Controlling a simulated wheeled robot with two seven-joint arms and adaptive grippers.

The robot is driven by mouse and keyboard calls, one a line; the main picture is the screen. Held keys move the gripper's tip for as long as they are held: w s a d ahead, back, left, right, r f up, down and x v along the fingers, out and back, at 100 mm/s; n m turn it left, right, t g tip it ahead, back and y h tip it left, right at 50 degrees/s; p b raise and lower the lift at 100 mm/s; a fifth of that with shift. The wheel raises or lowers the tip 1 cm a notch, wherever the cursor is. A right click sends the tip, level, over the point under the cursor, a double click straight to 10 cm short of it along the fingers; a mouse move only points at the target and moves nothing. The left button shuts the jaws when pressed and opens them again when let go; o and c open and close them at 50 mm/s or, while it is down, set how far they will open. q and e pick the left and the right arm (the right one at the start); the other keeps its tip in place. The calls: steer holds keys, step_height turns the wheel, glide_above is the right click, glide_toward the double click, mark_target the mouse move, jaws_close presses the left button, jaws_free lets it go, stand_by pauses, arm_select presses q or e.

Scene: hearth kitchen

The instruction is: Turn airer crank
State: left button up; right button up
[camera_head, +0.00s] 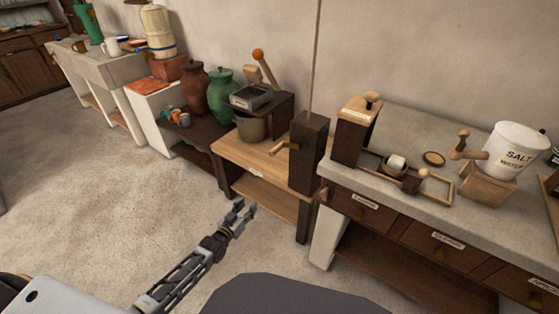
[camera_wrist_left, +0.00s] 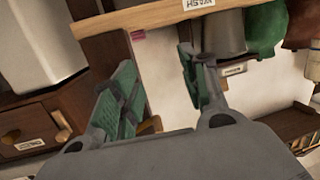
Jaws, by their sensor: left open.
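The airer crank (camera_head: 279,150) is a small wooden handle on a dark arm. It sticks out to the left from a dark upright wooden box (camera_head: 309,150), which stands at the right end of a wooden bench. A cord runs up the wall behind the box. My left gripper (camera_head: 245,208) is below and to the left of the crank, apart from it, over the floor in front of the bench. In the left wrist view its two green-padded fingers (camera_wrist_left: 156,60) are spread with nothing between them. I cannot make out the crank in that view. My right gripper is not in view.
The bench (camera_head: 251,158) carries a grey pot (camera_head: 252,127) at its back. Green and brown jars stand to the left. The floor in front is clear.

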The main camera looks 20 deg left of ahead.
arm_select(q)
steer(key=w+d+r+t+h+b, duration=0.1)
steer(key=d+r+t+h+b, duration=0.1)
steer(key=r+b, duration=0.4)
steer(key=w+d+r+t+h+b, duration=0.1)
steer(key=d+r+t+b, duration=0.1)
steer(key=r+b, duration=0.4)
steer(key=shift+w+r+t+h, duration=0.2)
steer(key=shift+r+t+h, duration=0.3)
steer(key=shift+r, duration=0.75)
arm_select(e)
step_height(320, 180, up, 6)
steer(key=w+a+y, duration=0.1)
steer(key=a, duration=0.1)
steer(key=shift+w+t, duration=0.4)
arm_select(q)
steer(key=shift+d, duration=0.1)
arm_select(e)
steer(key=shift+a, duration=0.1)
arm_select(q)
steer(key=shift+w, duration=0.1)
